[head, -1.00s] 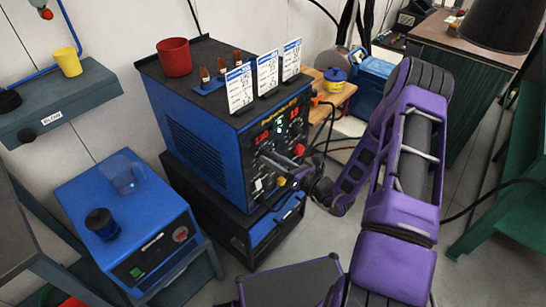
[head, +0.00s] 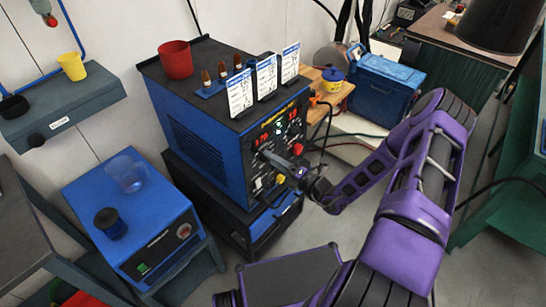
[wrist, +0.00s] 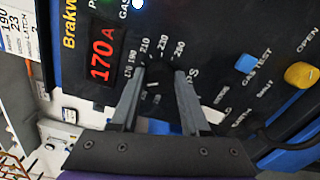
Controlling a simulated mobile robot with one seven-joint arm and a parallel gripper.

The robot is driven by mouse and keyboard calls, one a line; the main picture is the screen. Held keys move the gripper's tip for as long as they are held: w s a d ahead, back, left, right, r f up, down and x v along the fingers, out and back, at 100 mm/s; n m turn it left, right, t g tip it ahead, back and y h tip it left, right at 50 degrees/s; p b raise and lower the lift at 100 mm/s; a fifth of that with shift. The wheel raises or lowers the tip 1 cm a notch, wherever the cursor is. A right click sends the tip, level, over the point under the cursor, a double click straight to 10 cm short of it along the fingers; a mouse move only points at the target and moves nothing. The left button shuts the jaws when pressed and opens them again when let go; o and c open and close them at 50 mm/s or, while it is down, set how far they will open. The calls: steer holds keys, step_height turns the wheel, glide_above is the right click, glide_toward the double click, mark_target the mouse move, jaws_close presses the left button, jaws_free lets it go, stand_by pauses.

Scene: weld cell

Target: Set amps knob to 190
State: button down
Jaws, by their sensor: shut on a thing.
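The welder (head: 200,140) is a blue box with a black front panel, and its front shows close up in the wrist view. Its red amps display (wrist: 101,56) reads 170 A. My gripper (wrist: 160,78) reaches the panel with its two grey fingers on either side of the dark amps knob (wrist: 153,84), and is shut on it. Scale numbers such as 190, 210 and 230 curve around the knob. The fingers hide part of the knob and its scale. In the head view my gripper (head: 270,156) meets the panel below the displays.
White cards (head: 266,76) stand on the welder's top beside a red cup (head: 174,59). In the wrist view, a blue button (wrist: 245,63) and a yellow knob (wrist: 301,75) lie right of the fingers. A blue unit (head: 132,215) stands at left.

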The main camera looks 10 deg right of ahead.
steer(key=shift+s+f+m+p, duration=0.1)
steer(key=shift+m+p, duration=0.35)
steer(key=shift+m, duration=1.7)
steer(key=shift+f+m+p, duration=0.1)
steer(key=shift+m+p, duration=0.35)
steer(key=shift+m, duration=1.7)
steer(key=shift+c, duration=2)
jaws_free()
steer(key=v, duration=1.7)
steer(key=shift+s, duration=0.15)
